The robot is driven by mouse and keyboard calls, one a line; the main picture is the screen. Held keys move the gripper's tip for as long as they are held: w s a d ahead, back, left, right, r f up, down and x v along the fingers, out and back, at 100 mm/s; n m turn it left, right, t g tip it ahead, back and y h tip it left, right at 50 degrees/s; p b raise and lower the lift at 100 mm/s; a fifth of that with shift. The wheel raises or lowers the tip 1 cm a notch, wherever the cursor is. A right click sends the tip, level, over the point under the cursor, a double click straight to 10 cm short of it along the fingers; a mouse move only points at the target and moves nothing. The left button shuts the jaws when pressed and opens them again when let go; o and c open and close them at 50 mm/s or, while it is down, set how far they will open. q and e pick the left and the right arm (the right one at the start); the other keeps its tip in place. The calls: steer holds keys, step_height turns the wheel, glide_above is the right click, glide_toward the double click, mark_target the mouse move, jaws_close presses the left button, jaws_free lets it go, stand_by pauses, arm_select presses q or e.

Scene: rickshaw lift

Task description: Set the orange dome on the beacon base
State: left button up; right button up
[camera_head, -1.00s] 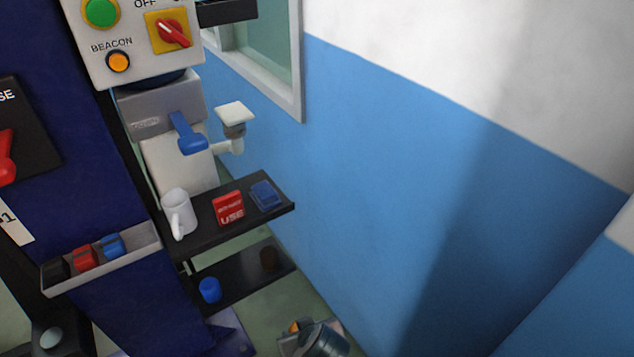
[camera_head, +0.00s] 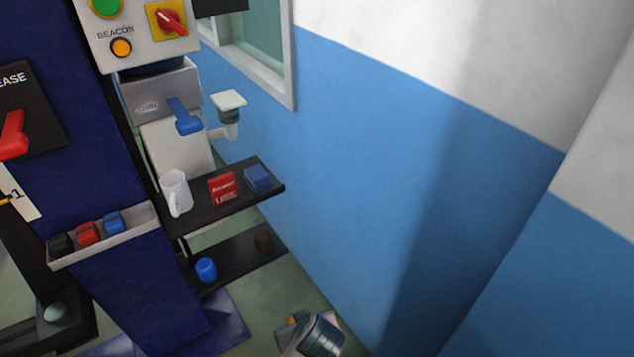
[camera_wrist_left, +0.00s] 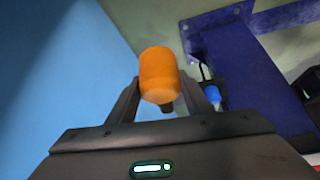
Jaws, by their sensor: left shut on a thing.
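The orange dome (camera_wrist_left: 159,74) is a rounded orange cap, held between the two fingers of my left gripper (camera_wrist_left: 162,88) in the left wrist view. Blue wall and greenish floor lie behind it. In the head view my left arm shows only at the bottom edge, with a small orange patch of the dome (camera_head: 292,321) beside it; the fingers are mostly hidden there. I cannot pick out the beacon base in either view. My right gripper is not in view.
A panel with a BEACON button (camera_head: 121,47) is at upper left. A lower shelf bears a blue cup (camera_head: 206,269). The blue wall (camera_head: 400,170) fills the right.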

arm_select(q)
steer(key=w+a+r+m, duration=0.1)
steer(key=w+a+r, duration=0.3)
steer(key=w+r, duration=0.35)
steer(key=a+r+m+h, duration=0.1)
steer(key=a+r, duration=0.5)
steer(key=r, duration=0.4)
steer(key=a+r+m+h, duration=0.1)
steer(key=a+r+m, duration=0.1)
steer(key=a+r, duration=0.4)
step_height(320, 180, up, 5)
steer(key=shift+r, duration=0.2)
steer(key=shift+w+f, duration=0.1)
steer(key=s+f, duration=0.3)
steer(key=f, duration=0.9)
steer(key=shift+s+f, duration=0.15)
steer(key=shift+f, duration=0.1)
steer(key=shift+r, duration=0.1)
